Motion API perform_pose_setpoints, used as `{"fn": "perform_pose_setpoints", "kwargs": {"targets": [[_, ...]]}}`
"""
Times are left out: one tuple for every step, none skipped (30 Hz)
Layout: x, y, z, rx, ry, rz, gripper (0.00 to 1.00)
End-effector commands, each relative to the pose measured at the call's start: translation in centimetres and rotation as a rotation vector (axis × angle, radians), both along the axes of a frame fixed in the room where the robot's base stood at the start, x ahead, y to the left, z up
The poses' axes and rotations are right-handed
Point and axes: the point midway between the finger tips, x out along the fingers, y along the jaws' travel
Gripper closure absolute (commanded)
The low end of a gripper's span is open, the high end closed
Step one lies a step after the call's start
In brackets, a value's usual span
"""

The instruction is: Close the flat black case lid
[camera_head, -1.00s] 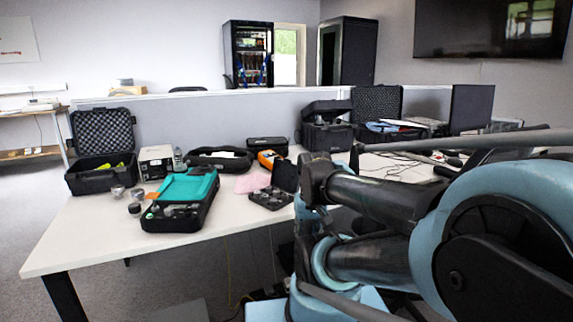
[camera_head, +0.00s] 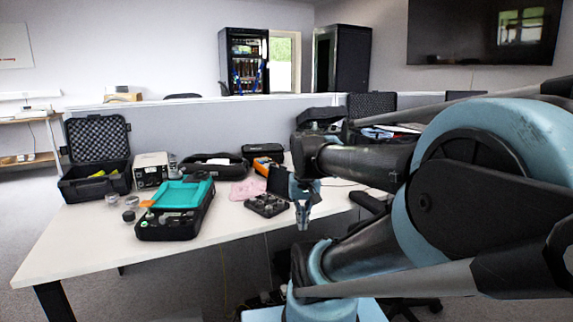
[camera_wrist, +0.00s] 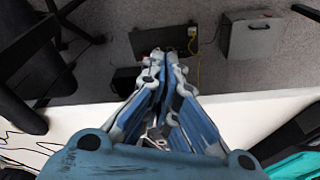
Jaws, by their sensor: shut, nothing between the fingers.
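The flat black case (camera_head: 266,205) lies near the front edge of the white table, with small round items in its open base. Its lid (camera_head: 280,181) stands up at the back right, so the case is open. My gripper (camera_head: 303,226) points down just right of the case, near the table's front edge, apart from the case as far as I can tell. In the wrist view my gripper (camera_wrist: 164,58) is shut and empty, its fingertips seen against the floor beyond the table edge. I cannot make out the flat case in the wrist view.
A black case with a teal insert (camera_head: 176,208) sits left of the flat case. A pink cloth (camera_head: 246,191) lies behind it. An open foam-lined case (camera_head: 96,158), a grey instrument (camera_head: 151,170) and an orange meter (camera_head: 267,165) stand farther back. The front left table strip is clear.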

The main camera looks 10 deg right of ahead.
Motion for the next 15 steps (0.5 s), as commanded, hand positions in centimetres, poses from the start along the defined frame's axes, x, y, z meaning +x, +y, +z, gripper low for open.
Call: {"fn": "perform_pose_setpoints", "kwargs": {"targets": [[1.3, -0.1, 1.4, 0.001, 0.004, -0.028, 1.00], [2.0, -0.2, 2.1, 0.003, 0.006, -0.048, 1.00], [2.9, -0.3, 3.0, 0.005, 0.009, -0.072, 1.00], [3.7, -0.3, 3.7, 0.006, 0.011, -0.093, 1.00], [4.4, -0.4, 4.3, 0.007, 0.013, -0.112, 1.00], [5.4, -0.5, 5.2, 0.009, 0.016, -0.136, 1.00], [6.2, -0.6, 5.8, 0.010, 0.018, -0.156, 1.00], [6.9, -0.7, 6.4, 0.011, 0.019, -0.175, 1.00], [8.0, -0.8, 7.2, 0.012, 0.022, -0.199, 1.00], [8.8, -0.8, 7.8, 0.014, 0.024, -0.219, 1.00], [9.6, -0.9, 8.3, 0.014, 0.025, -0.238, 1.00], [10.7, -1.0, 9.0, 0.016, 0.028, -0.264, 1.00], [11.5, -1.1, 9.6, 0.017, 0.030, -0.283, 1.00], [12.3, -1.2, 10.1, 0.018, 0.032, -0.301, 1.00], [13.4, -1.3, 10.7, 0.019, 0.035, -0.327, 1.00]]}}
